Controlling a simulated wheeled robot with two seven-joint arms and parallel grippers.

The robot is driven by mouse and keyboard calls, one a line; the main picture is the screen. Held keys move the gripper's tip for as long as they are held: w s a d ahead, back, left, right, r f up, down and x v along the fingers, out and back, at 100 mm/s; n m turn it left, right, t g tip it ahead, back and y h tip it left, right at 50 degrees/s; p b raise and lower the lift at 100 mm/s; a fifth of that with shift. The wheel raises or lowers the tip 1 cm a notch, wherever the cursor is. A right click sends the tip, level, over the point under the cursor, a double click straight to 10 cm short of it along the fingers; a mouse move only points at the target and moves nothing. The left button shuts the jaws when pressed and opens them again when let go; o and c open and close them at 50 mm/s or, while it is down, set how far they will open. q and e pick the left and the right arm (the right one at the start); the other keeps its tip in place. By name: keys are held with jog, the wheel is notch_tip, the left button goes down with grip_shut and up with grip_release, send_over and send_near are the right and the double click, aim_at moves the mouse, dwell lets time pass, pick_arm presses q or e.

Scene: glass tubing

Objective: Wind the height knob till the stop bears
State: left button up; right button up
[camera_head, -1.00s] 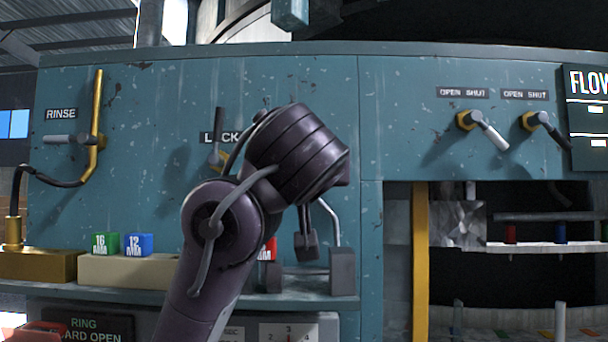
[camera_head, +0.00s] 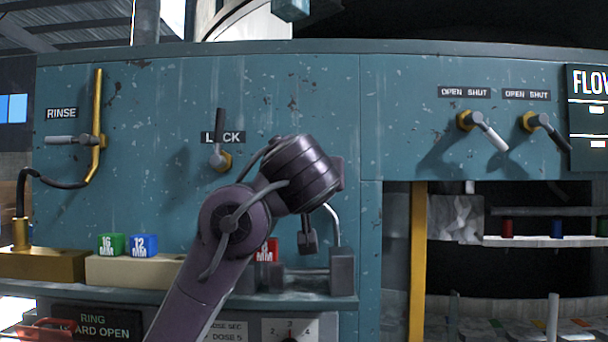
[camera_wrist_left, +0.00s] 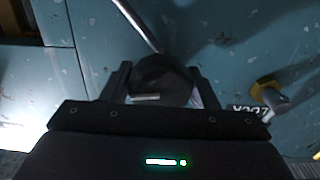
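A dark round knob (camera_wrist_left: 160,78) shows in the left wrist view, with a thin metal rod (camera_wrist_left: 137,24) running off beyond it. I take it for the height knob. My left gripper (camera_wrist_left: 163,88) has one finger on each side of it; whether both touch it is unclear. In the head view my left wrist hides the knob and fingertips. Below the wrist, a bent metal rod (camera_head: 333,225) and a small dark hanging block (camera_head: 308,241) show above a grey block (camera_head: 342,271). I cannot tell which part is the stop. My right gripper is out of view.
A LOCK lever (camera_head: 219,150) stands upright left of my wrist. Green (camera_head: 111,246), blue (camera_head: 142,246) and partly hidden red (camera_head: 267,250) marked blocks sit along the ledge (camera_head: 200,297). A rinse pipe (camera_head: 97,125) is at left; two OPEN SHUT levers (camera_head: 490,133) (camera_head: 545,130) are at right.

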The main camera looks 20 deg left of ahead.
pick_arm(q)
jog(key=shift+c, duration=1.4)
jog(key=shift+m, duration=0.3)
jog(key=m+b, duration=0.1)
jog(key=m, duration=0.1)
jog(key=shift+m, duration=0.3)
jog(key=shift+a+m+b, duration=0.1)
jog(key=shift+m+b, duration=0.2)
jog(key=shift+m, duration=1.9)
jog(key=o, duration=1)
jog(key=shift+c, duration=0.2)
jog(key=shift+a, duration=0.15)
